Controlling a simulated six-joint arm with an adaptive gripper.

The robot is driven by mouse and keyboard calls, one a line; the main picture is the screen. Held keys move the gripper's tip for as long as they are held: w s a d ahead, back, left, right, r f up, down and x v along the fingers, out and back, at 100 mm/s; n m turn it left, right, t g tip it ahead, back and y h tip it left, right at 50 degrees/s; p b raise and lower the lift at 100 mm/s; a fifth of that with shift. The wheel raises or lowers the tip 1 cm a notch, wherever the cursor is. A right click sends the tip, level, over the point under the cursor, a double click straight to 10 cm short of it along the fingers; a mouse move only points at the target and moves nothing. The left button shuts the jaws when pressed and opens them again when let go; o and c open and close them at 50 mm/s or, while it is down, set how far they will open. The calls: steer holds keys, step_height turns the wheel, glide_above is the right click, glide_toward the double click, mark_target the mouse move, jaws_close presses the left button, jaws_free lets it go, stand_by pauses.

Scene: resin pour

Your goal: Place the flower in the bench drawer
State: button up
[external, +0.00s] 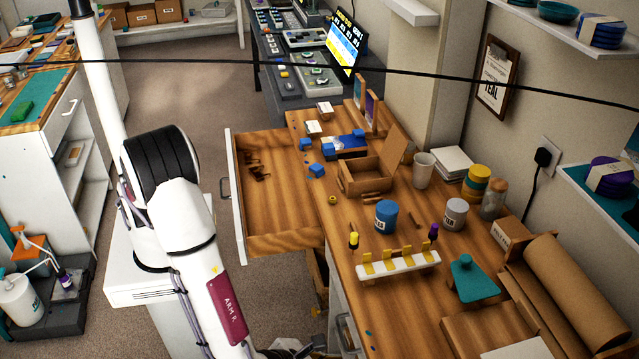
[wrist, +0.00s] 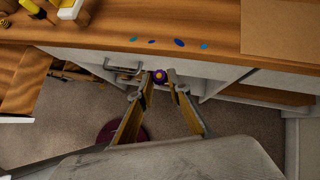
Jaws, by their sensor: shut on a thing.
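Part of the drawer (wrist: 22,82) shows at the left of the wrist view. The flower cannot be made out in the external view.
A white rack (external: 398,264) with yellow clips stands near the bench's front edge, beside a teal piece (external: 473,278). A blue jar (external: 386,217) and an open wooden box (external: 367,178) are behind it. A bench handle (wrist: 125,70) is close to my fingers. The drawer's middle is clear.

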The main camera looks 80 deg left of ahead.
steer(key=shift+a+r+n+y, duration=0.15)
steer(key=shift+a, duration=0.3)
steer(key=shift+a+r+n+y, duration=0.15)
steer(key=shift+a, duration=0.3)
steer(key=w+a, duration=0.3)
steer(key=w, duration=0.5)
steer(key=w+a, duration=0.4)
steer(key=w, duration=0.5)
steer(key=w+a, duration=0.3)
steer(key=w, duration=0.5)
steer(key=shift+w+a, duration=0.3)
steer(key=shift+w, duration=0.05)
steer(key=shift+w+a, duration=0.25)
steer(key=shift+w, duration=0.25)
steer(key=w, duration=0.2)
steer(key=w+a, duration=0.1)
steer(key=shift+a+f, duration=0.1)
steer(key=shift+f, duration=0.6)
steer(key=shift+f, duration=0.15)
